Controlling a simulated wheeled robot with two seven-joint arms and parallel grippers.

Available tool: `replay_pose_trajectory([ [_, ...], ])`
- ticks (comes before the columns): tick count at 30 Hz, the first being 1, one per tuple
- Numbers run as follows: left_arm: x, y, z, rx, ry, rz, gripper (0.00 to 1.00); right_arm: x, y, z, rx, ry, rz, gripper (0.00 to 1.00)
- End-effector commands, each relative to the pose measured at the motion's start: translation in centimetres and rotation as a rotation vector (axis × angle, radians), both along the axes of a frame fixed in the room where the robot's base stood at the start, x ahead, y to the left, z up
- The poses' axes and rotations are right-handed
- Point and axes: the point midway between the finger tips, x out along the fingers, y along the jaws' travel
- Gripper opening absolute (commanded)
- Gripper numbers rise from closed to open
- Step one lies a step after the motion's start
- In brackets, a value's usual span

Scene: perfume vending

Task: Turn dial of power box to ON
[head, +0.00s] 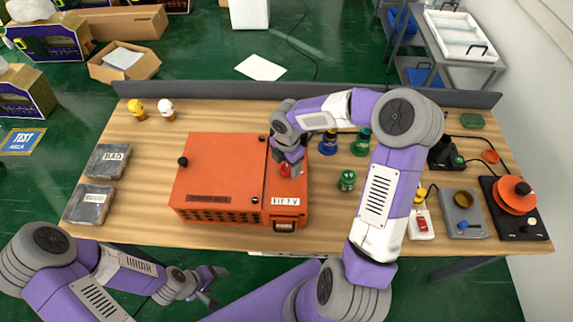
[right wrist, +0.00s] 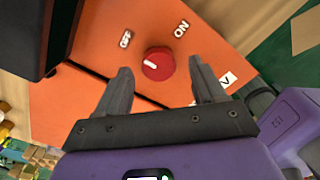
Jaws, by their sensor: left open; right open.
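The orange power box (head: 228,160) stands on the wooden table, left of centre in the head view. Its red dial (right wrist: 158,63) shows on the orange face in the right wrist view, with an OFF label (right wrist: 126,39) and an ON label (right wrist: 181,28) beyond it. The dial's white mark lies on its left part, on the OFF side. My right gripper (head: 290,168) is over the box at the dial and partly hides it. Its open fingers are on either side of the dial; contact cannot be told. My left gripper (head: 210,286) is open and empty, in front of the table.
Two grey blocks marked BAD (head: 108,160) and with another label (head: 90,203) lie at the left. Green (head: 347,180) and blue (head: 328,144) capped items stand right of the box. An orange round device (head: 513,194) is at the far right.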

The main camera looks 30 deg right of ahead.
Motion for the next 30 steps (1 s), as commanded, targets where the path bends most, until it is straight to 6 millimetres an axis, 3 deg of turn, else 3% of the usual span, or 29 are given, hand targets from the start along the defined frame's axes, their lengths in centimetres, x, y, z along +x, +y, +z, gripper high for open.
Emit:
replay_pose_trajectory([
  [4,0.04,0.00,-0.14,0.000,-0.001,0.000,0.75,-0.03,0.02,-1.21,0.001,0.000,0.000,0.69],
  [13,0.05,0.00,-0.12,0.000,-0.001,0.000,0.75,-0.01,0.01,-1.35,0.000,-0.001,-0.001,0.68],
  [24,0.06,0.00,-0.13,0.000,-0.001,0.000,0.75,0.00,0.02,-1.32,0.001,-0.001,-0.001,0.13],
  [30,0.05,0.00,-0.22,0.000,-0.001,0.000,0.75,0.02,0.01,-1.33,0.000,-0.001,-0.015,0.13],
])
